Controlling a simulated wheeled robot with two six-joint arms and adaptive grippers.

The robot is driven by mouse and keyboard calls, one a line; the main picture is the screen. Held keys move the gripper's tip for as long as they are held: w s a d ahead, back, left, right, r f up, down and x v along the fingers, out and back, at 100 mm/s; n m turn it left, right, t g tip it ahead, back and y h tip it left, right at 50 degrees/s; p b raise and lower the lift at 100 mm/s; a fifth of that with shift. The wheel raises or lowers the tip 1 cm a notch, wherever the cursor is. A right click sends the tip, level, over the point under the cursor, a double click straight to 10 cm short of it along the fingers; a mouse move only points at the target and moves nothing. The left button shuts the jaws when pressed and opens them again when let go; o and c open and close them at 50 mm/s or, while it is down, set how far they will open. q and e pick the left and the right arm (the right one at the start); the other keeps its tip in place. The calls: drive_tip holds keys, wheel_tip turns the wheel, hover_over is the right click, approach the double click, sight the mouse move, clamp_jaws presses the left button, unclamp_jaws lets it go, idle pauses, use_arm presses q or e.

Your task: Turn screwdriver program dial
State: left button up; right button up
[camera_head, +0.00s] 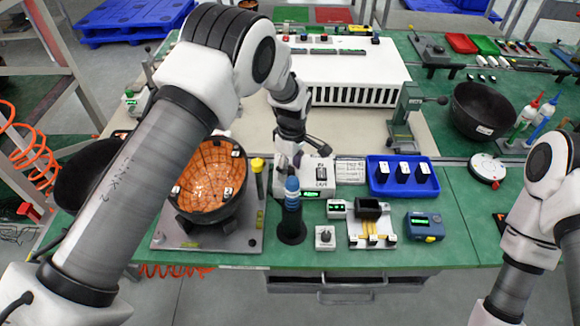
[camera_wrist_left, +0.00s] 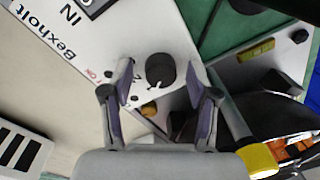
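A black round dial (camera_wrist_left: 160,70) with a pale pointer sits on a white unit (camera_wrist_left: 150,30) marked "Bexholt" in the left wrist view. Small printed marks surround the dial. My left gripper (camera_wrist_left: 158,72) is open, its two fingers on either side of the dial with gaps; whether they touch the face below is unclear. In the head view my left gripper (camera_head: 287,162) points down at the left end of the white unit (camera_head: 318,178) and hides the dial. A blue-topped tool (camera_head: 292,187) stands in a black holder in front. My right gripper is out of frame; only its arm shows.
A dark bowl fixture with an orange inside (camera_head: 208,178) stands left of the gripper, beside a yellow-capped post (camera_head: 257,166). A blue tray (camera_head: 402,188) with black-and-white pieces is to the right. A small knob box (camera_head: 325,238) sits near the front edge.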

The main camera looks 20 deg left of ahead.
sight(292, 168)
use_arm(q)
wheel_tip(292, 168, up, 12)
drive_tip(key=shift+w, duration=0.35)
drive_tip(key=shift+d+r, duration=0.1)
